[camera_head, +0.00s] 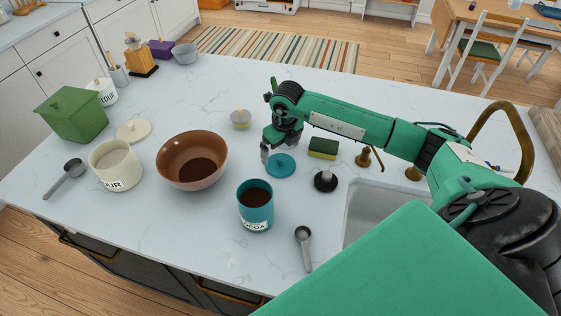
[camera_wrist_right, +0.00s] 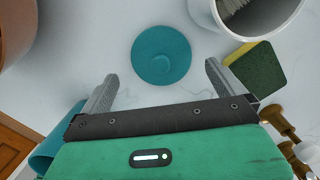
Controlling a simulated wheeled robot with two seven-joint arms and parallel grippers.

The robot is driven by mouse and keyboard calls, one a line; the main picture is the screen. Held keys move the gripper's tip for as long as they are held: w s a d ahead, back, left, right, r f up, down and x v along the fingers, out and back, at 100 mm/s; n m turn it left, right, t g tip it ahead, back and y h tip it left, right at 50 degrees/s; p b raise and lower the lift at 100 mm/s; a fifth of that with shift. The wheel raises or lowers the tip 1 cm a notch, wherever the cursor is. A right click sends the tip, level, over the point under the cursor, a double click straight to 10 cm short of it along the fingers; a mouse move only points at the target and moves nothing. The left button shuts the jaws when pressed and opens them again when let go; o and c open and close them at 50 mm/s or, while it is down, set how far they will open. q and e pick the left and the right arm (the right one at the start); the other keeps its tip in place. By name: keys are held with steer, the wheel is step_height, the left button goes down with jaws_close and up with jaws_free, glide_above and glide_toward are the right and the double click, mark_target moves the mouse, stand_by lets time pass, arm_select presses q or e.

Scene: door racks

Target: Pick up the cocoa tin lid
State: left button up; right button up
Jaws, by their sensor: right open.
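The cocoa tin lid (camera_head: 280,166) is a flat teal disc with a small round knob, lying on the white marble counter. In the right wrist view the lid (camera_wrist_right: 161,55) is just beyond and between the two spread fingers. My right gripper (camera_head: 267,152) is open and empty, pointing down above the counter near the lid's left edge in the head view. It also shows in the right wrist view (camera_wrist_right: 160,71). The teal cocoa tin (camera_head: 255,207) stands open nearer the front, with dark powder inside. My left gripper is not in view.
A brown bowl (camera_head: 192,160) stands left of the lid. A yellow-green sponge (camera_head: 323,148), a black knobbed lid (camera_head: 325,181) and the sink (camera_head: 372,212) are to the right. A measuring scoop (camera_head: 304,247) lies in front.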

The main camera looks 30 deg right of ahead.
mark_target(281, 158)
steer(key=shift+s+f+p, duration=0.1)
steer(key=shift+f+p, duration=0.85)
steer(key=shift+p, duration=0.1)
steer(key=f, duration=0.2)
steer(key=f+p, duration=0.1)
steer(key=shift+w, duration=0.25)
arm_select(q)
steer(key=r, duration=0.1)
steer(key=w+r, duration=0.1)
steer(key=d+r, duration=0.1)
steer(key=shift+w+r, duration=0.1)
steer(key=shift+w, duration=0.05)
arm_select(e)
steer(key=shift+f, duration=0.15)
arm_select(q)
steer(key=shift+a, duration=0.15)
arm_select(e)
steer(key=c, duration=0.8)
